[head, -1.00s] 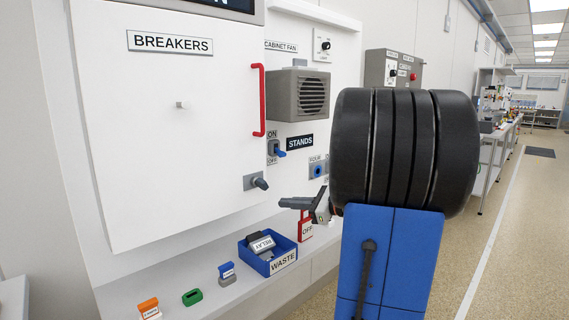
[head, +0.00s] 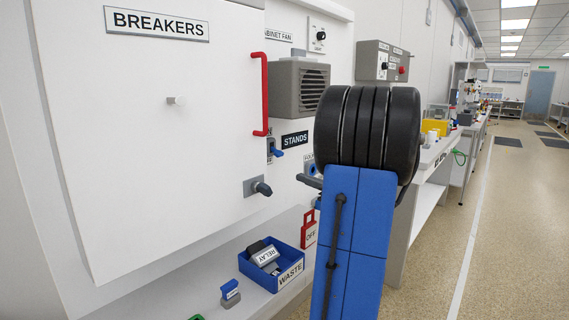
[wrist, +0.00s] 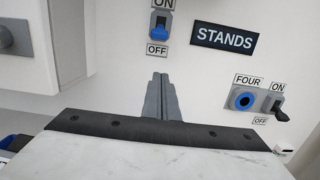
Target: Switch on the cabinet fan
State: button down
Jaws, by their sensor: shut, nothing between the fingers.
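The cabinet fan (head: 299,88) is a grey louvred box on the white wall, right of the breakers door. Below it is a switch with a blue lever (head: 277,152), between ON and OFF labels. In the wrist view the switch (wrist: 160,23) is at the top, with its blue lever lying toward the lower, OFF side. My gripper (wrist: 159,76) is shut and empty, its tips just below the OFF label in the picture and apart from the lever. In the head view my gripper (head: 299,179) is low and right of the switch, largely hidden behind my arm.
The breakers door (head: 150,130) has a red handle (head: 262,95). A grey knob (head: 257,187) sticks out below the switch. A STANDS sign (wrist: 224,38) and the FOUR socket (wrist: 243,98) are to the right.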

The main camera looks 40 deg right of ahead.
aim_at(274, 151)
jog(key=shift+w, duration=0.1)
jog(key=w+r, duration=0.4)
jog(key=w, duration=0.4)
jog(key=shift+a+r, duration=0.25)
jog(key=shift+a, duration=0.1)
dwell(0.6)
